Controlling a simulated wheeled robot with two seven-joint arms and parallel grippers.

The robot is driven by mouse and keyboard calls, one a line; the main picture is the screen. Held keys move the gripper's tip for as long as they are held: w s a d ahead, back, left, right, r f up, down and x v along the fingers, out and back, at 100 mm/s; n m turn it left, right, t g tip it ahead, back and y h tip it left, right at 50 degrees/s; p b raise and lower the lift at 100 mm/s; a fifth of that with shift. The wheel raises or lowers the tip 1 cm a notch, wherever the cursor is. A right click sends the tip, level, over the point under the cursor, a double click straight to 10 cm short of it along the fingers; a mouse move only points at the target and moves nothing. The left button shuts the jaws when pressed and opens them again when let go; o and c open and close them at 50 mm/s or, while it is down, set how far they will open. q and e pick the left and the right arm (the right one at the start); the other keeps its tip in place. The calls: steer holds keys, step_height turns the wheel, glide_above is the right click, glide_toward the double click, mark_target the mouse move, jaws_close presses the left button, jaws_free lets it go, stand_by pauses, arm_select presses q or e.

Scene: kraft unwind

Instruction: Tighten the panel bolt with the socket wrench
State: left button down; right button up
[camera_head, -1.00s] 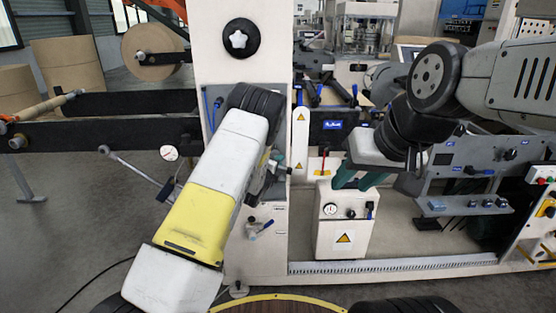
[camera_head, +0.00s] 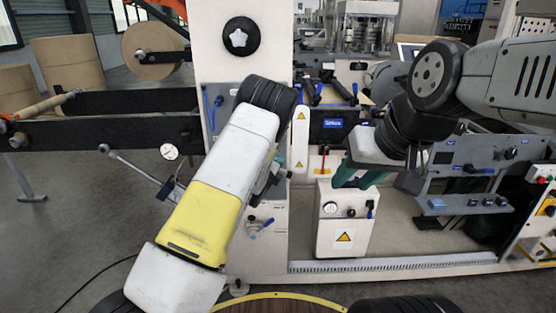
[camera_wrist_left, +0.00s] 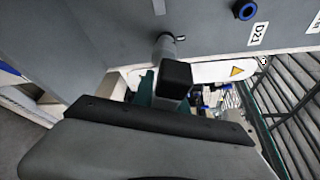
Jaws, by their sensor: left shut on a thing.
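My left gripper (camera_head: 283,165) is mostly hidden behind its own forearm in the head view, close to the white machine column. In the left wrist view its teal fingers (camera_wrist_left: 147,87) are shut on a grey tool with a black block end, apparently the socket wrench (camera_wrist_left: 177,76). The tool's grey round end (camera_wrist_left: 165,46) lies at the grey panel (camera_wrist_left: 100,25); whether it touches is unclear. I cannot make out the panel bolt. My right gripper (camera_head: 357,177) hangs before the machine, its teal fingers apart, with nothing visible between them.
A white box with a warning triangle (camera_head: 344,222) stands below my right gripper. A blue-handled valve (camera_head: 262,224) sits low on the column.

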arm_select(q)
steer(key=shift+s+r, duration=0.1)
steer(key=shift+s, duration=1.35)
